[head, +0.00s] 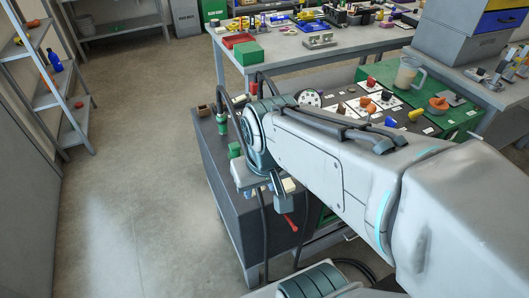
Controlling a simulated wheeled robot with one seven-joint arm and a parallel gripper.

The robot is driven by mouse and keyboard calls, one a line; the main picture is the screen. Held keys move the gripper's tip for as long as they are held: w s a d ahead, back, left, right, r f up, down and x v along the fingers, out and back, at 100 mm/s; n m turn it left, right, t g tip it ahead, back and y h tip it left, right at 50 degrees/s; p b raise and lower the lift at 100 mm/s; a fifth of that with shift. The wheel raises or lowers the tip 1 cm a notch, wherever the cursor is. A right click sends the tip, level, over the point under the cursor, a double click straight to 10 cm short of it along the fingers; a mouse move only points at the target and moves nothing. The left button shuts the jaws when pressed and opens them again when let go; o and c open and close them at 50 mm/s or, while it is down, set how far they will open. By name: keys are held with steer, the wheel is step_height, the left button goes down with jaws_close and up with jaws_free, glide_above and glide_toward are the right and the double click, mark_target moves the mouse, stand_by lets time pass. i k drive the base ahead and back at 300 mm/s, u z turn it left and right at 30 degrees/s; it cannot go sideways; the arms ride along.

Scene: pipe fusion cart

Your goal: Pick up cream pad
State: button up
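A small cream block (289,185), which looks like the cream pad, lies on the dark cart top (229,178), just right of my gripper and partly hidden by it. My gripper (279,205) points down over the near part of the cart, below the wrist. Its fingers are small and partly covered by my own arm, so I cannot tell whether they are open or shut, or whether they touch the block.
A red-handled tool (290,222) lies close by on the cart. A green panel (425,115) with several fittings is behind my arm. A workbench (285,52) stands farther back. The floor at left is clear.

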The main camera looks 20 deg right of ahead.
mark_target(289, 186)
steer(key=k, duration=0.5)
steer(key=u, duration=1)
steer(key=i, duration=0.8)
steer(key=z, duration=2.15)
